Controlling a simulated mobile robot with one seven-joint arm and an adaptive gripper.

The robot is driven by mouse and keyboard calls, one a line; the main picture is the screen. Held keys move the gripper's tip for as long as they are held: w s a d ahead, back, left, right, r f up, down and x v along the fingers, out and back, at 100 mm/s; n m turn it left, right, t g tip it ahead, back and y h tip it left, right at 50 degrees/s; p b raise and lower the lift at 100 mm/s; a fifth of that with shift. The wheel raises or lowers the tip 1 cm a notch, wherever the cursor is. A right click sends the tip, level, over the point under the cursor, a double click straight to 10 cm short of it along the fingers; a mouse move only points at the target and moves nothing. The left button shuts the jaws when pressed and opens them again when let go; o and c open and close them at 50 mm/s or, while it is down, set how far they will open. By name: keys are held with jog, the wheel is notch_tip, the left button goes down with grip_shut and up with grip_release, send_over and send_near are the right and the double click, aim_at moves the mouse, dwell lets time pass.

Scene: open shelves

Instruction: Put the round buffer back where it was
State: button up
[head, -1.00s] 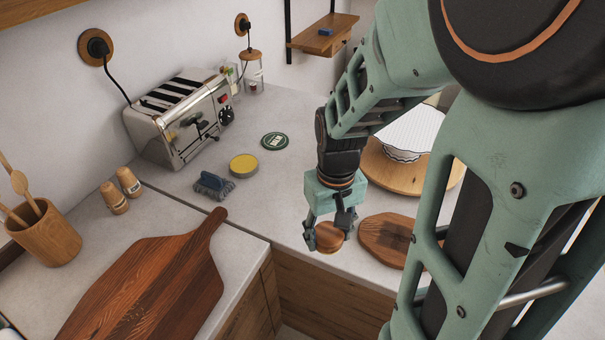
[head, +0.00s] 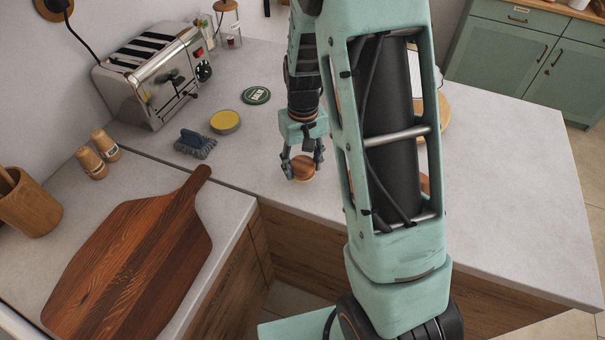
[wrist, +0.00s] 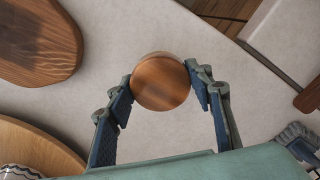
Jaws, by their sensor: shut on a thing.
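The round buffer, a round wooden-topped piece, is between my fingers; it shows in the head view (head: 304,168) and in the wrist view (wrist: 160,82). My gripper (head: 302,170) is shut on its sides, pointing down near the counter's front edge. In the wrist view my gripper's fingertips (wrist: 163,84) press on either side of the buffer. I cannot tell whether the buffer touches the counter. To its left in the head view are a blue brush (head: 195,143), a yellow-topped round tin (head: 225,121) and a dark green round tin (head: 256,95).
A steel toaster (head: 152,75) stands at the back left. A large cutting board (head: 130,255) lies on the left counter near two wooden shakers (head: 98,153). In the wrist view a wooden board (wrist: 35,40) and a round tray (wrist: 30,145) lie left. The counter right of my arm is clear.

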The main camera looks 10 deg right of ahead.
aim_at(303, 173)
jog(key=shift+w+f+b, duration=0.15)
jog(key=shift+f+b, duration=0.7)
jog(key=shift+f, duration=0.8)
jog(key=shift+f, duration=0.15)
jog(key=o, duration=1.1)
notch_tip(303, 173, up, 12)
jog(key=shift+r+b, duration=0.2)
jog(key=shift+b, duration=0.1)
jog(key=shift+d, duration=0.1)
